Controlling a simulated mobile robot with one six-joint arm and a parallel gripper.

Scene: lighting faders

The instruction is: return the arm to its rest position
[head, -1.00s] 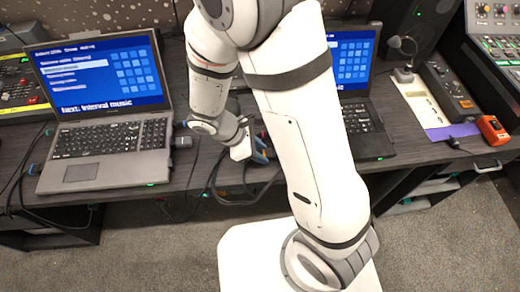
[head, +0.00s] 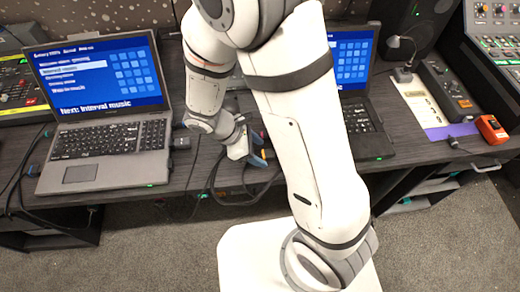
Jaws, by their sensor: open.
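My arm rises from my white base at the bottom centre of the head view, bends at the top edge of the picture and comes back down left of the upper arm link. My gripper (head: 262,158) hangs near the front edge of the dark desk (head: 205,165), between the two laptops. It is small in view and partly hidden by my own arm. I see nothing held in it.
A laptop (head: 110,138) stands open on the left, and a second laptop (head: 365,118) is partly behind my arm. A black cable (head: 215,180) loops near the gripper. An orange device (head: 491,129) lies at right. Carpet in front is clear.

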